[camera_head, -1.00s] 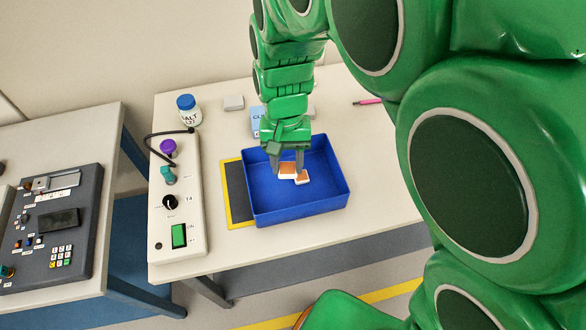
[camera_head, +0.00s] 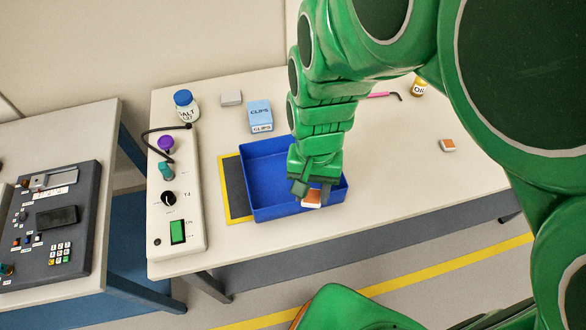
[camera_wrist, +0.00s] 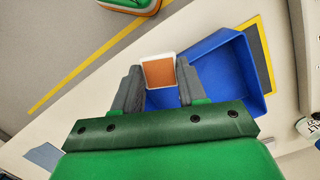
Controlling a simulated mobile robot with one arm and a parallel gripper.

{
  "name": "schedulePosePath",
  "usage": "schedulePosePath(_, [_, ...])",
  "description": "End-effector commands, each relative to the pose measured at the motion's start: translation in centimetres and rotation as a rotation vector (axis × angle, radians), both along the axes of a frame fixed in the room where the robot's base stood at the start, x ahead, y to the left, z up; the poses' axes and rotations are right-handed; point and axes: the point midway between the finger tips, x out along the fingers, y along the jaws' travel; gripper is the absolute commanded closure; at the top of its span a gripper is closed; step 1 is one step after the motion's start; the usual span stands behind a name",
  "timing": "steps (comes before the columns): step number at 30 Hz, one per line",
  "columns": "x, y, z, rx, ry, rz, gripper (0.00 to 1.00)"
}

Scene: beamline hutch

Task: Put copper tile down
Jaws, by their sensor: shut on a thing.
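The copper tile (camera_head: 312,199), with an orange-brown face and white rim, is between the fingers of my gripper (camera_head: 314,190). The gripper is shut on it. In the wrist view, the tile (camera_wrist: 159,72) shows between both grey fingers. The gripper and tile are over the front right part of the blue tray (camera_head: 262,180), near its front wall; the exact height is hard to tell. The wrist view shows the tray (camera_wrist: 228,75) under and right of the tile. My gripper hides the tray's right part. A second, similar tile (camera_head: 447,145) lies on the table at the right.
A dark mat with yellow border (camera_head: 233,188) lies by the tray. A control box (camera_head: 182,215) stands left, with a salt jar (camera_head: 186,106) behind. A blue clips box (camera_head: 260,116) and grey block (camera_head: 231,97) are at the back. The table's right front is clear.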

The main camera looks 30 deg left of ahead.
Motion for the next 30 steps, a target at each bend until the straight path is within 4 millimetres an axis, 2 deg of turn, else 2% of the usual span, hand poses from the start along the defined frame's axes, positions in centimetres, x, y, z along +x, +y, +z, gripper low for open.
schedulePosePath(19, [4.9, 5.4, -3.4, -0.003, 0.003, 0.001, 0.87])
schedulePosePath(30, [6.9, 7.6, -6.9, -0.003, 0.002, 0.001, 0.87])
